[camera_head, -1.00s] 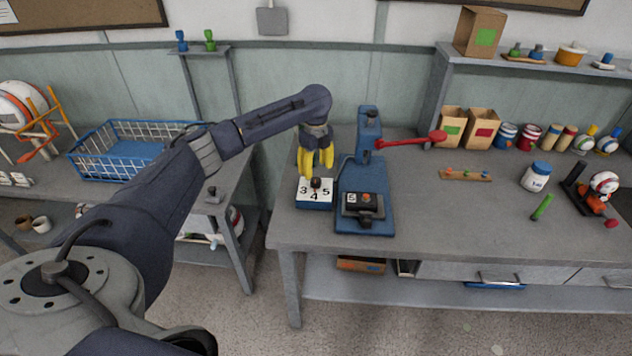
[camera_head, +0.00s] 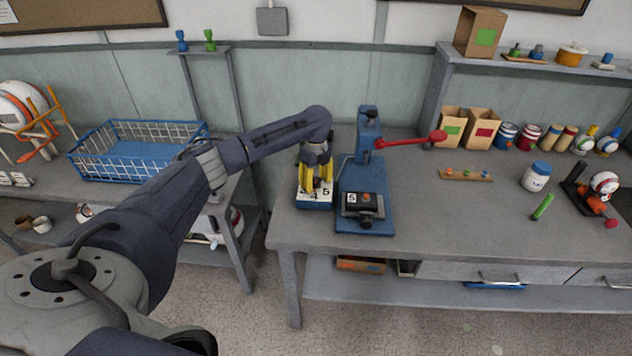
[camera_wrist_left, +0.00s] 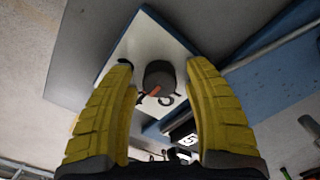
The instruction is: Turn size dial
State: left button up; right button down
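The size dial is a white plate (camera_head: 313,205) with black numbers on a blue base, at the left end of the workbench. Its dark round knob (camera_wrist_left: 159,76) with a red pointer shows in the left wrist view; 4 and 5 are visible in the head view. My left gripper (camera_head: 316,190) points down over the dial. In the left wrist view its yellow fingers (camera_wrist_left: 161,68) are spread on either side of the knob, with gaps to it. The fingers partly cover the dial in the head view. My right gripper is not in view.
The blue press (camera_head: 377,215) stands just right of the dial, with a small "5" display (camera_head: 351,198) and a red lever (camera_head: 410,141). A wire basket (camera_head: 130,160) stands on the left bench.

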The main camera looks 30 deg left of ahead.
pick_arm(q)
grip_shut()
jog(key=shift+n, duration=0.3)
jog(key=n, duration=0.5)
jog(key=shift+d+n, duration=0.1)
jog(key=shift+n, duration=0.2)
jog(key=n, duration=0.5)
jog(key=shift+n, duration=0.3)
dwell(0.5)
jog(key=shift+o, duration=0.7)
grip_release()
